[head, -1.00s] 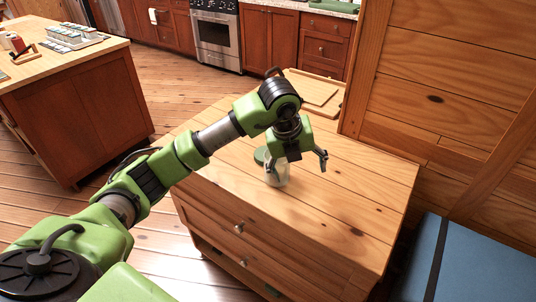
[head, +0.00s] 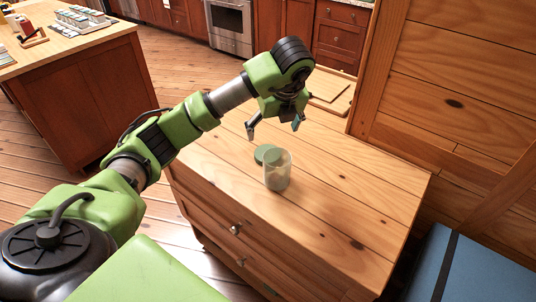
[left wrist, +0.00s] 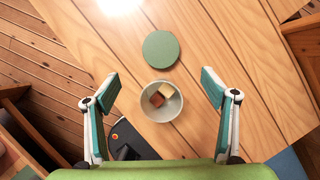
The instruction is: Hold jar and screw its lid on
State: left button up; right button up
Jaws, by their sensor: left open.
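The clear jar (head: 278,174) stands upright and uncovered on the wooden cabinet top (head: 350,190). In the left wrist view the jar (left wrist: 149,115) holds a few small brown and tan pieces. The round green lid (head: 264,152) lies flat beside it, partly behind the jar in the head view. In the left wrist view the lid (left wrist: 160,49) is just apart from the jar. My left gripper (head: 276,127) is open and empty above the lid and jar. Its fingers (left wrist: 159,88) spread either side of the jar in the wrist view. My right gripper is out of view.
A wooden board (head: 328,88) lies at the back of the cabinet top. A wooden plank wall (head: 450,90) rises at the right, with a blue padded surface (head: 490,270) below it. The cabinet top right of the jar is clear.

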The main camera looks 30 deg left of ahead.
pick_arm(q)
jog(key=p+x, duration=0.1)
jog(key=x, duration=0.7)
jog(key=shift+w+f, duration=0.15)
jog(key=shift+f, duration=0.15)
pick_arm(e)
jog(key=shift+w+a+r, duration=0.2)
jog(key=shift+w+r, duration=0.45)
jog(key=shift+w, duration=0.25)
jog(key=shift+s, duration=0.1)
pick_arm(q)
jog(key=shift+a+f+p, duration=0.1)
jog(key=shift+f+p, duration=0.3)
jog(key=shift+p, duration=0.1)
jog(key=p+x, duration=0.1)
jog(key=x, duration=0.2)
jog(key=shift+w+f, duration=0.1)
jog(key=shift+f, duration=0.3)
jog(key=shift+w+a+f, duration=0.1)
jog(key=shift+f, duration=0.25)
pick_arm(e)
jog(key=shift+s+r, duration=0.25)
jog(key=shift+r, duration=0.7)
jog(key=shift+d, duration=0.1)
